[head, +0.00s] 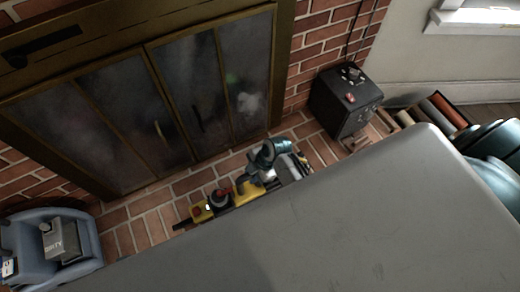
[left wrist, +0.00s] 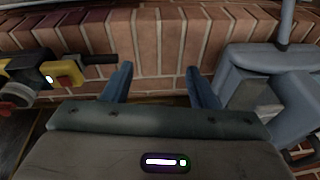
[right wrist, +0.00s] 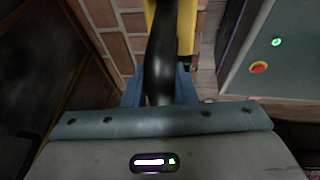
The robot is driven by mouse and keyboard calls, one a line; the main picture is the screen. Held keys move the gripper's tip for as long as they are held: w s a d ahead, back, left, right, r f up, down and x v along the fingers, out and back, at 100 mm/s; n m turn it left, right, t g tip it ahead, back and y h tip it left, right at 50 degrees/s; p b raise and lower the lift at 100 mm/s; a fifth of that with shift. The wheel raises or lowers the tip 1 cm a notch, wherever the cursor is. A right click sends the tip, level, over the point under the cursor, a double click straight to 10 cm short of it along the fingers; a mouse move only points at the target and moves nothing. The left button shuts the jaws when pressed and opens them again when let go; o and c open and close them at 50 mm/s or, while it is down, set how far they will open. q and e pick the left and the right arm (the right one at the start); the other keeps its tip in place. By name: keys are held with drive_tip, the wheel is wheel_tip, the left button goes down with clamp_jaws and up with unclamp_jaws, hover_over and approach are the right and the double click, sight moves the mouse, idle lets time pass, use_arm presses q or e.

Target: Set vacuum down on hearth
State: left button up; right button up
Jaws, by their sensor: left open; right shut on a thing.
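The vacuum (head: 237,196) is yellow and black with a red part. It is over the brick hearth (head: 150,212) in front of the fireplace doors; I cannot tell whether it touches the bricks. My right gripper (head: 268,158) is shut on its black handle (right wrist: 162,55), seen close in the right wrist view. My grey body hides part of the head view. The vacuum's yellow end (left wrist: 35,72) shows at the left of the left wrist view. My left gripper (left wrist: 160,85) is open and empty, facing bricks; I do not make it out in the head view.
A blue-grey appliance (head: 85,222) with a grey box stands at the lower left. The glass fireplace doors (head: 125,125) are closed.

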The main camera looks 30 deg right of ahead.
drive_tip(key=w, duration=0.7)
drive_tip(key=shift+w+a+f, duration=0.25)
drive_tip(key=shift+a+f, duration=0.05)
drive_tip(key=shift+f+b, duration=0.3)
drive_tip(key=shift+f, duration=0.15)
clamp_jaws()
use_arm(q)
drive_tip(key=shift+v, duration=1.55)
use_arm(e)
drive_tip(key=shift+f, duration=1.25)
use_arm(q)
drive_tip(key=shift+w+r, duration=0.1)
drive_tip(key=shift+w, duration=0.15)
use_arm(e)
drive_tip(key=shift+s, duration=0.1)
drive_tip(key=o, duration=1)
unclamp_jaws()
drive_tip(key=shift+s+f, duration=0.1)
drive_tip(key=shift+c, duration=0.2)
use_arm(q)
drive_tip(key=shift+w, duration=0.1)
